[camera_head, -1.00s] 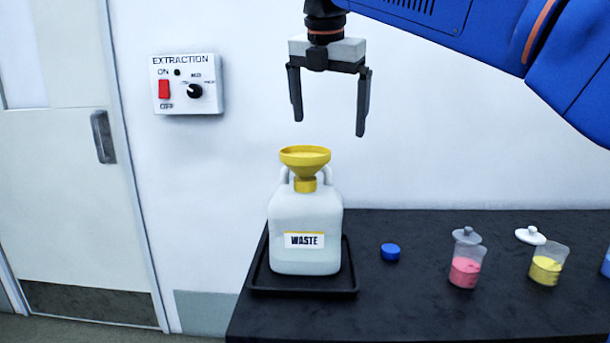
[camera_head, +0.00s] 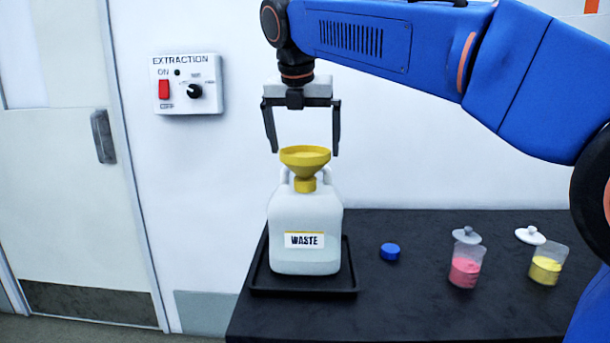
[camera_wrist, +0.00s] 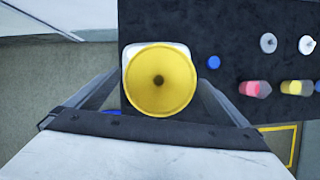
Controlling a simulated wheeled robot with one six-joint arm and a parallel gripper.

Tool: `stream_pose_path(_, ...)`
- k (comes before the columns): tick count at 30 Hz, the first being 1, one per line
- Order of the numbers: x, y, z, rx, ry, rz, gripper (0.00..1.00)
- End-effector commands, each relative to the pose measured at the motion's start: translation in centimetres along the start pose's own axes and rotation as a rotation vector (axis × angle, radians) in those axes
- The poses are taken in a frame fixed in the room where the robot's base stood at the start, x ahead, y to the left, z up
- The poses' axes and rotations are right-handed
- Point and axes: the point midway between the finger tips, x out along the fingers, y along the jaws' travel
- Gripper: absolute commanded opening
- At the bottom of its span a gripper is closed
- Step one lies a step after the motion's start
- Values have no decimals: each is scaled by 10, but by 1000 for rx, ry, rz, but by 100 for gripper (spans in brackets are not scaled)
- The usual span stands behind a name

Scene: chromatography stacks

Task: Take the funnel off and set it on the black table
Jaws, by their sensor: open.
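The yellow funnel (camera_head: 305,160) sits upright in the neck of the white waste container (camera_head: 306,215), which is labelled WASTE. My gripper (camera_head: 306,153) is open and empty, pointing down, with its fingertips about level with the funnel's rim in the head view. In the wrist view the funnel (camera_wrist: 160,80) shows from above as a round cone with a dark centre hole, and it hides most of the container. The fingers appear on either side of it. I cannot tell whether they touch it. The black table (camera_head: 420,305) stretches to the right of the container.
The container stands in a black tray (camera_head: 300,291) at the table's left end. A blue cap (camera_head: 390,251) lies to its right. Further right are a pink beaker (camera_head: 465,270), a yellow beaker (camera_head: 546,268) and white lids. An extraction switch box (camera_head: 187,84) is on the wall. The table's front middle is clear.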

Motion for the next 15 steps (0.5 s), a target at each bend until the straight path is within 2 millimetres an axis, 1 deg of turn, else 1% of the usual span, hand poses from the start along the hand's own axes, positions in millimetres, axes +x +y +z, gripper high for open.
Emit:
stream_pose_path(1, 6, 0, 0, 0, 1, -1, 100)
stream_pose_path(3, 12, 0, 0, 0, 0, 0, 100)
stream_pose_path(8, 19, 0, 0, 0, 0, 0, 100)
stream_pose_path(10, 25, 0, -1, 0, 0, 0, 100)
stream_pose_path(15, 49, -2, -3, 1, 1, -1, 100)
